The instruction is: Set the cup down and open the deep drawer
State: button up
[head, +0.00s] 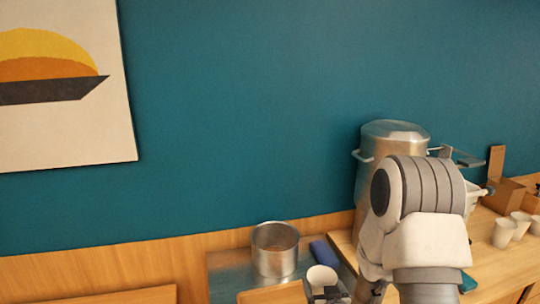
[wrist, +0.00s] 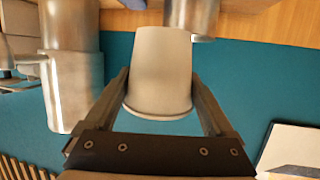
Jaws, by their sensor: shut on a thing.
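A white cup (head: 321,276) is in my gripper (head: 327,293), low in the head view, in front of the counter. In the wrist view the same cup (wrist: 160,75) sits between the two fingers of my gripper (wrist: 162,98), which press on its sides. The cup is held, with its wide rim toward the wrist camera. What lies under the cup is hidden. I cannot make out the deep drawer in either view.
An open steel pot (head: 275,250) stands on a metal surface beside a blue cloth (head: 324,253). A tall lidded steel urn (head: 395,133) stands behind my arm.

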aim_at(325, 284)
jog(key=shift+s+d+f+m+h, duration=0.25)
jog(key=shift+s+f+m+h, duration=0.05)
jog(key=shift+f+h, duration=0.1)
